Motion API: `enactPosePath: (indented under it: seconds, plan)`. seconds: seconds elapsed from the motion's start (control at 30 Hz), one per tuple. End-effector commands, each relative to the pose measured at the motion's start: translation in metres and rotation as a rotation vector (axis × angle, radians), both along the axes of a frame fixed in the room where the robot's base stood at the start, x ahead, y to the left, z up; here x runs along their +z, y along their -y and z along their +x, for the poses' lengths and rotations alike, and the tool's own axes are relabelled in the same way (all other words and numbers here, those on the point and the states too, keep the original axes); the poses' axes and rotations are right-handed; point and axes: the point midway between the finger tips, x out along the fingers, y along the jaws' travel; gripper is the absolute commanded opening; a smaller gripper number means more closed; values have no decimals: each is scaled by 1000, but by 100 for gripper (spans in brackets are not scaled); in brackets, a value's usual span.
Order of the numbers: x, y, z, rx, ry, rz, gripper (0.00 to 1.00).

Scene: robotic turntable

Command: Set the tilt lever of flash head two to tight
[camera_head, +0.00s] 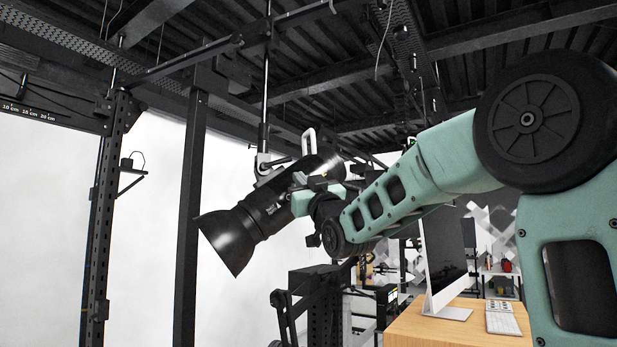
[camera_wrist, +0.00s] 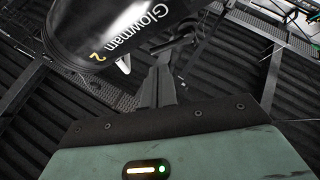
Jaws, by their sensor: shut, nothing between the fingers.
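The flash head (camera_head: 238,230) is a black cylinder with a flared reflector, hanging tilted from a vertical pole in the head view.
A metal pole (camera_head: 265,100) holds the flash head from the ceiling rails. A dark post (camera_head: 188,200) stands to the left. A wooden desk (camera_head: 445,330) with a monitor (camera_head: 444,250) is at lower right. White backdrop fills the space behind the flash head.

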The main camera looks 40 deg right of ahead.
Motion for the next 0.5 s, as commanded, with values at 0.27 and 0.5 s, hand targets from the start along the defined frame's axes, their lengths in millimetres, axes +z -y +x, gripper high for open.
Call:
enactPosePath:
  seconds: [0.27,0.5]
  plan:
    - [35,6,41,0,-1,2,0]
    - [43,7,57,0,0,0,0]
